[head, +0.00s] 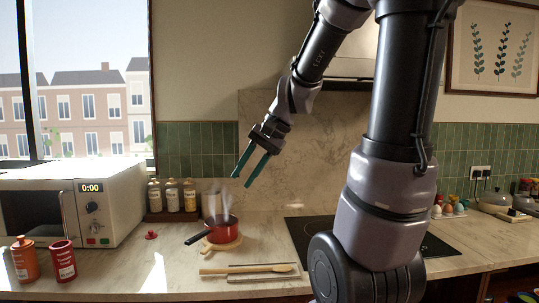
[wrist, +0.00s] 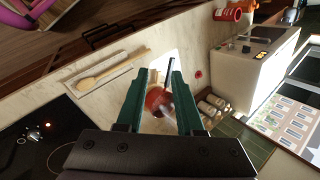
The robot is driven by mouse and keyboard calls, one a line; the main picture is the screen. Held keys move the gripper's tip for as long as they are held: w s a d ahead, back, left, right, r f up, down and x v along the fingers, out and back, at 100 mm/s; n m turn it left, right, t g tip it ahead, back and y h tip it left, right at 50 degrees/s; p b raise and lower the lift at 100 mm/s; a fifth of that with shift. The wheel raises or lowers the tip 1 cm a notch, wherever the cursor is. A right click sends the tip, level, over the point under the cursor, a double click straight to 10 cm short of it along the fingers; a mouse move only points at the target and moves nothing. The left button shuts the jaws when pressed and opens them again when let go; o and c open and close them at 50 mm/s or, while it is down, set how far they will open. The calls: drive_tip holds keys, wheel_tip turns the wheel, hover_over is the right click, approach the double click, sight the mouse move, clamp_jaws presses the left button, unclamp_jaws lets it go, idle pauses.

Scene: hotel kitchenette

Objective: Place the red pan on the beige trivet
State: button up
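The small red pan (head: 221,230) stands upright on the counter left of the cooktop, its dark handle pointing to the front left. The round beige trivet (head: 226,245) shows under the pan's front and right edge; the pan appears to rest on it, somewhat off-centre to the left. Whitish wisps like steam rise from the pan. My gripper (head: 242,181) is open and empty, above and slightly right of the pan, apart from it. In the wrist view the pan (wrist: 156,98) lies beyond and between the open fingers (wrist: 158,78), partly blurred by the wisps.
A wooden spoon on a tray (head: 262,277) lies in front of the trivet. Bottles (head: 172,196) stand behind. A black cooktop (head: 305,229) is right.

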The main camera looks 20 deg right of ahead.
drive_tip(key=s+d+r+n+t+h, duration=0.2)
drive_tip(key=s+r+n+t+h, duration=0.1)
drive_tip(key=s+r, duration=0.3)
drive_tip(key=s+n, duration=0.1)
drive_tip(key=s, duration=0.1)
drive_tip(key=shift+s+d+t+h, duration=0.35)
drive_tip(key=shift+d+t+h, duration=0.05)
idle(0.7)
